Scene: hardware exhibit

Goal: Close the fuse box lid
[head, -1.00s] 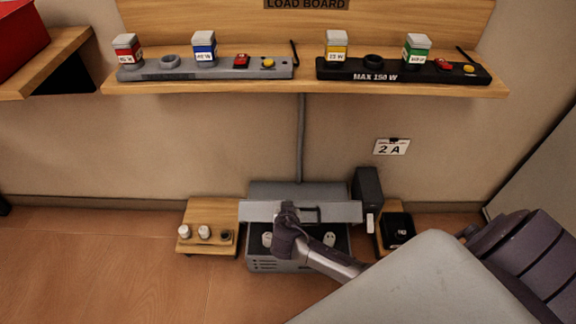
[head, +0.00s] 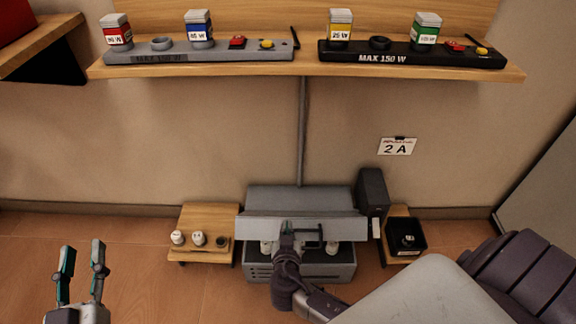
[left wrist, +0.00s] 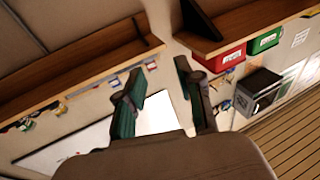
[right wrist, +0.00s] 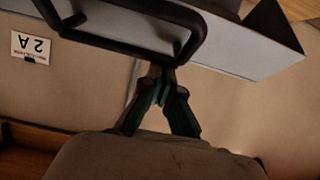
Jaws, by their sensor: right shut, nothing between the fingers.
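The grey fuse box (head: 318,270) stands low against the wall in the head view. Its grey lid (head: 265,228) is partly open and tilts out over the front. White fuses show in the narrow gap under the lid's edge. A dark handle (head: 312,246) is on the lid and shows large in the right wrist view (right wrist: 135,32). My right gripper (head: 287,230) is shut and empty at the handle. In the right wrist view, its fingertips (right wrist: 160,75) are close to the handle bar; contact is unclear. My left gripper (head: 82,255) is open and empty at lower left.
A small wooden stand (head: 205,218) with white fuses is left of the box. A dark upright unit (head: 372,193) and a black tray (head: 404,237) are on the right. A load board shelf (head: 305,68) runs above. Floor at left is clear.

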